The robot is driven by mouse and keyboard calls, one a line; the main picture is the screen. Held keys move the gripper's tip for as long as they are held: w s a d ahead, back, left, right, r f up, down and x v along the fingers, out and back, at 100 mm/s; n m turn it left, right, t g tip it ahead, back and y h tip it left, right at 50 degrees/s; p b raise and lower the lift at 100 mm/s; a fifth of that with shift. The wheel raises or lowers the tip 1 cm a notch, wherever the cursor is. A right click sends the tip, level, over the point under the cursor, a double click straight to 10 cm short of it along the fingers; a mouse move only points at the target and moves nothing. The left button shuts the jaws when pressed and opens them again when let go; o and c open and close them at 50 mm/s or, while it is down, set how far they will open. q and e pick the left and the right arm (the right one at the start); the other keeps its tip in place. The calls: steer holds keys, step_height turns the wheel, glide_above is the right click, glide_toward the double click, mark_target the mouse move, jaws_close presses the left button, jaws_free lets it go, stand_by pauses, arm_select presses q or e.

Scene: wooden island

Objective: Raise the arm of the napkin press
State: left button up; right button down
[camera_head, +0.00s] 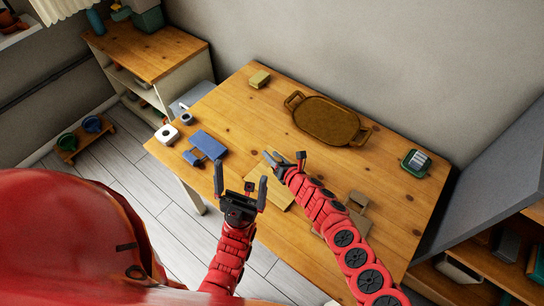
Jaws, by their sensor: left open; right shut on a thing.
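A pale wooden piece (283,199), which looks like the napkin press, lies on the table beneath my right gripper. My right gripper (284,160) is over its far end and shut on a thin part that looks like the press arm. The grip itself is small and partly hidden by the fingers, so I cannot tell how far the arm is tilted. My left gripper (241,185) is open and empty, its fingers spread, near the table's front edge, left of the pale piece.
A brown two-handled tray (326,118) lies behind my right gripper. A blue item (208,144), a white item (167,134) and a yellowish block (260,79) are to the left and back. A green box (415,163) is at right. A brown item (357,201) is partly hidden by my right arm.

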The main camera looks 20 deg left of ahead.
steer(key=w+m+g+b, duration=0.1)
steer(key=w+d+m+g+b, duration=0.1)
steer(key=w+m+b, duration=0.1)
steer(key=w+d+m+g+b, duration=0.1)
steer(key=g, duration=0.1)
steer(key=shift+w+r+m+y+b, duration=0.3)
steer(key=shift+w+r+y+b, duration=0.05)
steer(key=shift+w+r+y, duration=0.05)
steer(key=shift+w+d+m+g+b, duration=0.1)
steer(key=shift+w+m+g+b, duration=0.35)
steer(key=shift+b, duration=0.5)
steer(key=shift+w+d+r+m+y+b, duration=0.1)
steer(key=shift+w+m+y+b, duration=0.1)
steer(key=shift+m+y+b, duration=0.15)
steer(key=shift+c, duration=2.2)
jaws_free()
